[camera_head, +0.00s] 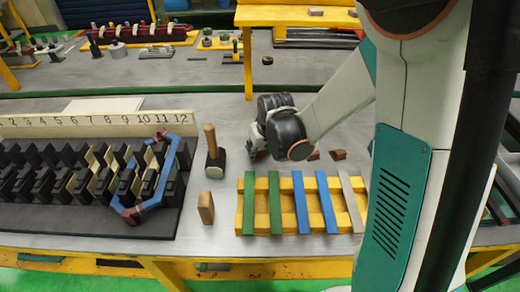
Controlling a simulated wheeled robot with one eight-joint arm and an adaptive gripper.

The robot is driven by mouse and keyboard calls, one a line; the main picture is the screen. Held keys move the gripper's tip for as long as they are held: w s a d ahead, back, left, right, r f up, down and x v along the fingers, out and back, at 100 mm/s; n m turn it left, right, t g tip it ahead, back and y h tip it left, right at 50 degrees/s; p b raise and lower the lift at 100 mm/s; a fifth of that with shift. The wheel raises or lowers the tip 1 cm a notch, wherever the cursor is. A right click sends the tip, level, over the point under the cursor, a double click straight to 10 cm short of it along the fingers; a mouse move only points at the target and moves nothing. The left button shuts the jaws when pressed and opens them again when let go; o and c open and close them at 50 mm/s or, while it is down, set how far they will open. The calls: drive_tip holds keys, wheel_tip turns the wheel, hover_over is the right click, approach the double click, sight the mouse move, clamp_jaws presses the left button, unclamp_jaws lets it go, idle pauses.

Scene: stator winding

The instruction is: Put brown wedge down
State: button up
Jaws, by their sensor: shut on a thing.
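My gripper (254,153) is low over the grey table, right of the mallet and behind the yellow rack. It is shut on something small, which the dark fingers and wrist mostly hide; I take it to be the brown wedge. Two other small brown pieces lie on the table to the right of the gripper: one at the right (338,155) in the open, and one (314,155) partly behind my wrist. I cannot tell if the held piece touches the table.
The yellow rack (239,212) bears green, blue and pale strips. The black slotted stator (100,224) with a numbered board (70,124) fills the left.

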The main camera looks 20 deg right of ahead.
drive_tip(key=shift+f+b, duration=0.35)
drive_tip(key=shift+f, duration=0.05)
drive_tip(key=shift+f, duration=0.2)
drive_tip(key=o, duration=1.1)
drive_tip(key=shift+c, duration=0.2)
